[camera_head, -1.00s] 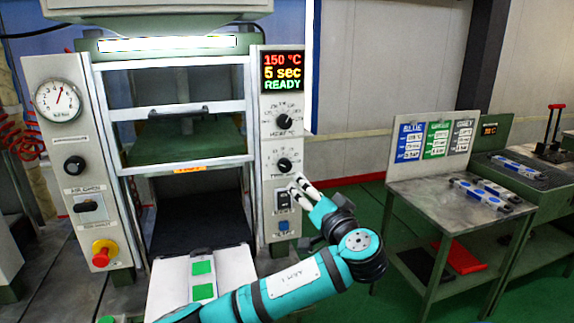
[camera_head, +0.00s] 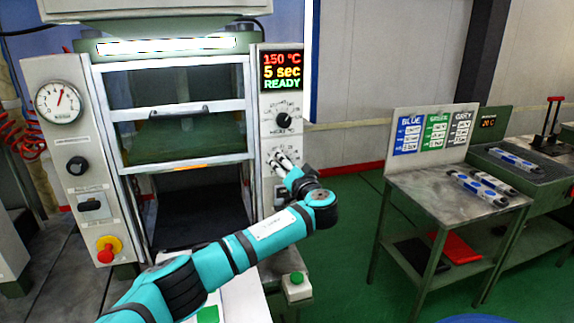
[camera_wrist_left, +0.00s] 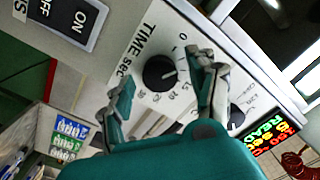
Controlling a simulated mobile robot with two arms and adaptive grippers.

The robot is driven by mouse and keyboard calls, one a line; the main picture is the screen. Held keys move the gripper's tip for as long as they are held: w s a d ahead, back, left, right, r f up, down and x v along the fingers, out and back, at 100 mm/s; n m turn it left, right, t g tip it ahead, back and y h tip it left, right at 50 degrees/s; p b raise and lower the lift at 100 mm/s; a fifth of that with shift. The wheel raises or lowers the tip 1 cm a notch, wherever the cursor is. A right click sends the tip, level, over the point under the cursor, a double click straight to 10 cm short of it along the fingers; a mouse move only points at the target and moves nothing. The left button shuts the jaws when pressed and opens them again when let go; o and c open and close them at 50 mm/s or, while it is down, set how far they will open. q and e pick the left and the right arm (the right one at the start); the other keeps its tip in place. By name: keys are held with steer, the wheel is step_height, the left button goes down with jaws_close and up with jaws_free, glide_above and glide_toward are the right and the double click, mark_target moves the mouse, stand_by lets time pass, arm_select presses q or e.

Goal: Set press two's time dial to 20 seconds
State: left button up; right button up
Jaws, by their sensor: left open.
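The press (camera_head: 200,75) fills the left half of the head view, with a column of controls on its right side. Its display (camera_head: 282,70) reads 150 °C, 5 sec, READY. The black time dial (camera_wrist_left: 160,73) shows in the left wrist view under the label TIME sec, its white mark towards the low numbers. My left gripper (camera_wrist_left: 164,68) is open, with one finger on each side of the dial; contact cannot be told. In the head view my left gripper (camera_head: 278,158) covers the dial. My right gripper is not in view.
The temperature dial (camera_head: 283,120) sits just above the time dial. An ON/OFF switch (camera_wrist_left: 70,20) is below it. A green button box (camera_head: 296,286) stands at lower right of the press. A metal table (camera_head: 425,190) with blue-and-white items is to the right, with open floor between.

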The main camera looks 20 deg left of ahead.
arm_select(q)
steer(key=shift+c, duration=0.8)
steer(key=c, duration=1)
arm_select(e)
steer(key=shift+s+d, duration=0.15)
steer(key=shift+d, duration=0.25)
arm_select(q)
steer(key=shift+m, duration=0.4)
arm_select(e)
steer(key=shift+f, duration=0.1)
arm_select(q)
steer(key=shift+f+m+t+p, duration=0.15)
steer(key=shift+m+p, duration=1.35)
steer(key=shift+m, duration=2.8)
steer(key=shift+f+m+t+p, duration=0.15)
steer(key=shift+m+p, duration=1.35)
steer(key=shift+m, duration=2.8)
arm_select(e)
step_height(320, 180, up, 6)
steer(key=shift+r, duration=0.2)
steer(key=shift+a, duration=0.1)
